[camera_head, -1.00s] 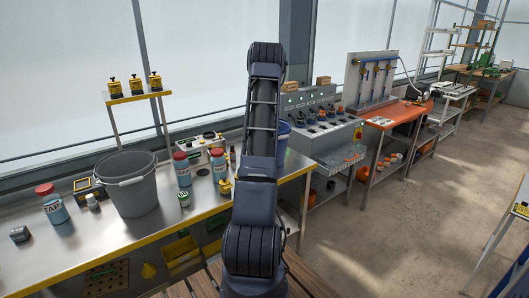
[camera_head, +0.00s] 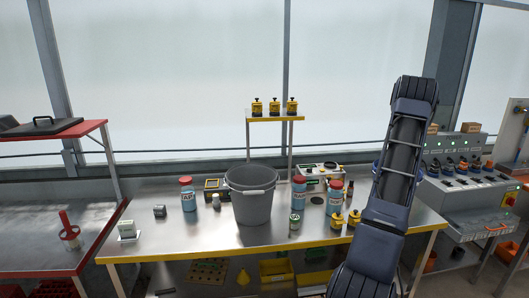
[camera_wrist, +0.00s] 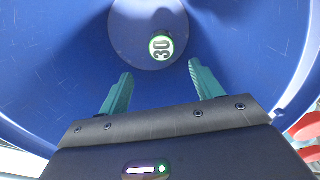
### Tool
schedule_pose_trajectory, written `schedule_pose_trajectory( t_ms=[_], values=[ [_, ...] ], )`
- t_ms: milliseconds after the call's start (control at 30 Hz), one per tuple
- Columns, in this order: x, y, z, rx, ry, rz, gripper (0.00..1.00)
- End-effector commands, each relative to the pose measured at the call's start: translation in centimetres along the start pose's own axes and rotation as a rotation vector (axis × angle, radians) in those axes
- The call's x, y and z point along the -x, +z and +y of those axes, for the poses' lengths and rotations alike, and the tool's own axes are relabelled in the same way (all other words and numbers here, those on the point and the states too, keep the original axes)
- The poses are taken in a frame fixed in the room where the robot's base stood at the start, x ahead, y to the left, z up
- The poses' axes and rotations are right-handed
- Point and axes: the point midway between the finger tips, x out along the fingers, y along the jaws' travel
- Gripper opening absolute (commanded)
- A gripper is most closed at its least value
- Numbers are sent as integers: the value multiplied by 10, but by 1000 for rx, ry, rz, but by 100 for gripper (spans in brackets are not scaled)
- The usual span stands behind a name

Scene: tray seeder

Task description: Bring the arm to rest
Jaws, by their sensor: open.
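My gripper (camera_wrist: 161,72) shows in the wrist view with its two green fingers apart and nothing between them. It points down into a blue bucket (camera_wrist: 75,80). A small round item marked 30 (camera_wrist: 161,46) lies on the bucket's floor, beyond the fingertips. In the head view my arm (camera_head: 388,190) stands raised at the right, and my gripper is hidden behind it. Only a sliver of the blue bucket (camera_head: 376,165) shows beside the arm.
A steel bench (camera_head: 165,225) carries a grey bucket (camera_head: 251,205), a TAP bottle (camera_head: 188,196), two more red-capped bottles and small items. A red-edged bench (camera_head: 40,230) stands at the left. A control console (camera_head: 470,185) stands at the right, beyond my arm.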

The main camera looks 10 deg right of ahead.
Motion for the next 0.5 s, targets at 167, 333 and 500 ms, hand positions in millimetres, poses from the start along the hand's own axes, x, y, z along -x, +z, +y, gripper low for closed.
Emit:
schedule_pose_trajectory(
  t_ms=[167,333,500],
  values=[
    [52,3,2,-63,107,1,65],
    [108,-14,-28,-123,180,18,65],
    [150,-39,-81,-162,197,41,65]
  ],
)
